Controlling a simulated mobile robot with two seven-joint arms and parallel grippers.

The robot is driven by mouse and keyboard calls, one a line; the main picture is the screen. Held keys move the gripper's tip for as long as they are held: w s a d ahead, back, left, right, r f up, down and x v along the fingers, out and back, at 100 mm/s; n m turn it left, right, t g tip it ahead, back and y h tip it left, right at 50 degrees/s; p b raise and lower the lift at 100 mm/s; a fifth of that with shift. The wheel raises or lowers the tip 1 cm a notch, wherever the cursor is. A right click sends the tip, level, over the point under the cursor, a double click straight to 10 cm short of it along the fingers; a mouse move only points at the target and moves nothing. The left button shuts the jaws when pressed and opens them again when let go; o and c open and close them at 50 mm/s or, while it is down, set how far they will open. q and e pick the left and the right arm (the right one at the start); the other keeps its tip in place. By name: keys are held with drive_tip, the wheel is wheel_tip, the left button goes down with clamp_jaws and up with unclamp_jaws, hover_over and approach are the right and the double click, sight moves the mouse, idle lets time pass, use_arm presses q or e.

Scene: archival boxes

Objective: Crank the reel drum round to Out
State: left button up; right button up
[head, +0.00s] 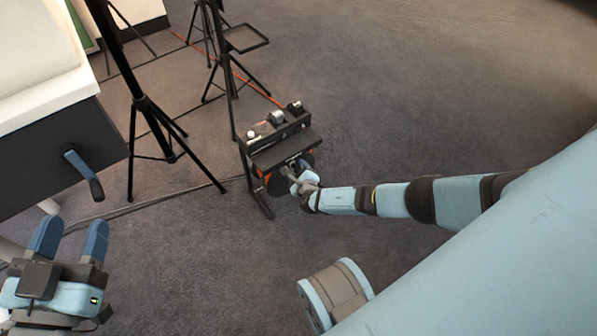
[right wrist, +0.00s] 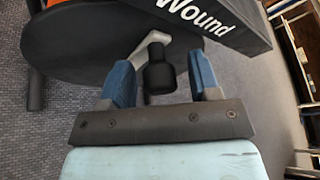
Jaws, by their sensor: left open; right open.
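The reel (head: 270,150) stands on a dark frame on the carpet in the head view, with orange showing at its side. In the right wrist view its dark round drum face (right wrist: 80,60) fills the upper left. A grey crank arm (right wrist: 174,40) carries a black knob (right wrist: 158,75). My right gripper (head: 294,176) is at the crank; its open blue fingers stand either side of the knob, and contact cannot be told. A black bar (right wrist: 215,20) reads "Wound"; no "Out" mark is readable. My left gripper (head: 72,230) is open and empty at lower left.
Black tripod stands (head: 150,105) rise left of and behind the reel, one with a small tray (head: 246,38). A dark cabinet (head: 50,150) with a blue-grey handle (head: 84,174) is at left. A cable runs across the floor. Carpet right of the reel is clear.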

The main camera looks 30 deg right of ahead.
drive_tip(key=shift+c, duration=0.2)
clamp_jaws()
drive_tip(key=shift+s+a+f+n+t+h, duration=0.15)
drive_tip(key=shift+a+n+t+h, duration=0.35)
drive_tip(key=shift+a+n, duration=0.55)
drive_tip(key=shift+a+f+n+t+h, duration=0.15)
drive_tip(key=shift+a+n+h, duration=0.1)
drive_tip(key=shift+a+n, duration=0.3)
drive_tip(key=shift+a+f+n+t+h, duration=0.15)
drive_tip(key=shift+a+n+h, duration=0.15)
drive_tip(key=shift+n, duration=0.3)
drive_tip(key=shift+o, duration=0.2)
unclamp_jaws()
drive_tip(key=shift+s, duration=0.1)
